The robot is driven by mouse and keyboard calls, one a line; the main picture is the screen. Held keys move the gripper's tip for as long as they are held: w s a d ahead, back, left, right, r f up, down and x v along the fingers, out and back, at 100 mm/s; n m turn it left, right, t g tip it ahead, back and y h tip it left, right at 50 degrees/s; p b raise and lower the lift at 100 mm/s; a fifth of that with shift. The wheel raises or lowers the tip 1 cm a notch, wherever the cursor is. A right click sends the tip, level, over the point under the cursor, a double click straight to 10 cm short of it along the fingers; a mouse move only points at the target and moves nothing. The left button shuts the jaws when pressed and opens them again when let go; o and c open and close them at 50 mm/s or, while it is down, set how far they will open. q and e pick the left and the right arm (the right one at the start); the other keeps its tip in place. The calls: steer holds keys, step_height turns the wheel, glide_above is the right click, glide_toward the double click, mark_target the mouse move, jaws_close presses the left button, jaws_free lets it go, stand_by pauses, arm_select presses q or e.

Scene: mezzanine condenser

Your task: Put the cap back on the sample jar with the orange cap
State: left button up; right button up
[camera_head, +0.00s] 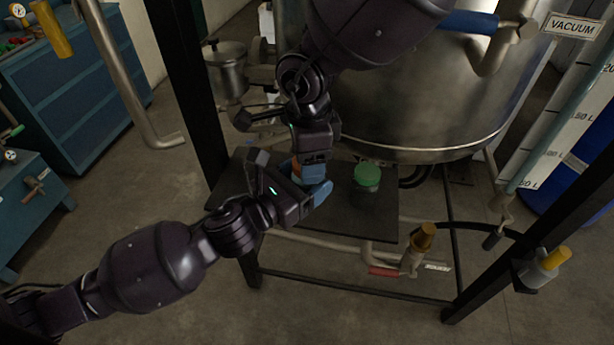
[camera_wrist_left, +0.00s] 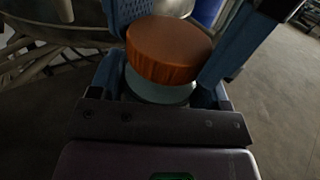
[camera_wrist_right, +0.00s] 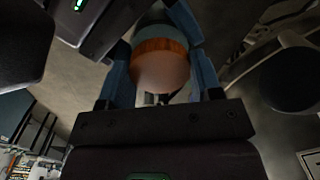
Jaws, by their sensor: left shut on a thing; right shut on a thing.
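The orange cap (camera_head: 297,172) shows between the two grippers over the small dark table. In the left wrist view the orange cap (camera_wrist_left: 168,50) sits right over the pale grey-green sample jar (camera_wrist_left: 160,90), which is between my left fingers. My left gripper (camera_head: 312,180) is shut on the jar. My right gripper (camera_head: 308,166) comes down from above and is shut on the cap; the right wrist view shows the orange cap (camera_wrist_right: 160,66) between its blue fingers, against the jar. Whether the cap is threaded or only resting cannot be told. Most of the jar is hidden by the fingers.
A jar with a green cap (camera_head: 367,175) stands on the dark table (camera_head: 345,218) just right of the grippers. A large steel vessel (camera_head: 420,105) rises behind. Pipes with a yellow-handled valve (camera_head: 424,235) and a red handle (camera_head: 384,271) run near the table's front right.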

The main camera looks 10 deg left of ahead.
steer(key=o, duration=1.1)
steer(key=shift+r, duration=0.1)
step_height(320, 180, up, 12)
